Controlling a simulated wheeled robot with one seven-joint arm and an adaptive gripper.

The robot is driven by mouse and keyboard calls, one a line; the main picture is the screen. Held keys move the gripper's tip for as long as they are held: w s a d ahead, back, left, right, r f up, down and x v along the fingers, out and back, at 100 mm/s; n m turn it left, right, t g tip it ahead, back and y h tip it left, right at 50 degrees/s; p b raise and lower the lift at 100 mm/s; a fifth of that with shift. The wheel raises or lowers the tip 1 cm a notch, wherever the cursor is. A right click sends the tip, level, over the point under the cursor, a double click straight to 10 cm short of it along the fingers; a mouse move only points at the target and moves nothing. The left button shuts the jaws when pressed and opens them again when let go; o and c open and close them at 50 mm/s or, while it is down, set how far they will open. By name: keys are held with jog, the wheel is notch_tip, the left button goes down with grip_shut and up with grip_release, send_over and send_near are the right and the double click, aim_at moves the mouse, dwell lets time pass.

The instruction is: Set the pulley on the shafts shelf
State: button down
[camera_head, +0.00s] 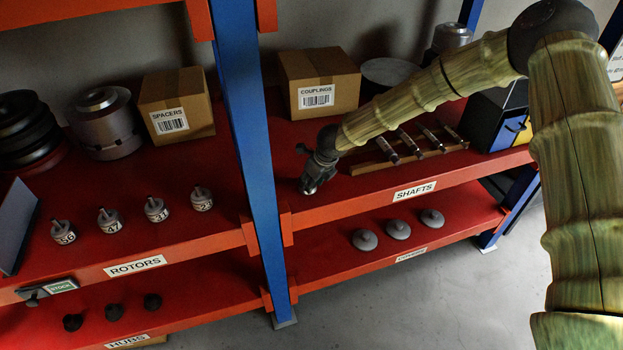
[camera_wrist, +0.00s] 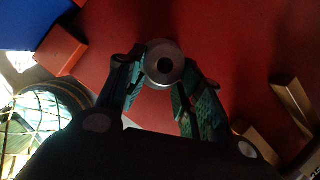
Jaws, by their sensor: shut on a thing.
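The pulley (camera_wrist: 165,62) is a small grey round piece with a dark centre hole, seen end-on in the wrist view. My gripper (camera_head: 310,188) is shut on it; in the wrist view, the two fingers (camera_wrist: 162,84) flank it. In the head view the gripper points down over the left end of the red shafts shelf (camera_head: 350,188), just right of the blue post. The pulley is mostly hidden there, and I cannot tell whether it touches the shelf. The SHAFTS label (camera_head: 415,190) is on the front edge, to the right.
A wooden rack with several shafts (camera_head: 410,148) lies right of my gripper. The COUPLINGS box (camera_head: 318,82) stands behind. The blue post (camera_head: 250,150) is close on the left. Shelf between gripper and rack is bare. The rotors shelf (camera_head: 150,235) holds several numbered rotors.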

jog(key=c, duration=0.9)
grip_release()
jog(key=shift+r, duration=0.1)
jog(key=b+v, duration=0.2)
jog(key=v, duration=1)
jog(key=s+d+f+n+h, duration=0.1)
jog(key=s+d+f+n, duration=0.3)
jog(key=s+f, duration=0.4)
jog(key=s+d+f+n+g+h, duration=0.1)
jog(key=s+d+f+n+h, duration=0.15)
jog(key=s+f+n, duration=0.5)
jog(key=s+d+f+n, duration=0.2)
jog(key=s+d+f, duration=0.35)
jog(key=f, duration=0.45)
jog(key=s+d+f+n, duration=0.2)
jog(key=s+n, duration=0.2)
jog(key=s, duration=0.4)
jog(key=s+d+f+n+g, duration=0.1)
jog(key=s+n, duration=0.3)
jog(key=s, duration=0.5)
jog(key=s+d+f+n+g, duration=0.1)
jog(key=s+d+f+n, duration=0.2)
jog(key=s+n, duration=0.2)
jog(key=s, duration=0.3)
jog(key=shift+s+d+y, duration=0.25)
jog(key=shift+d+y, duration=0.1)
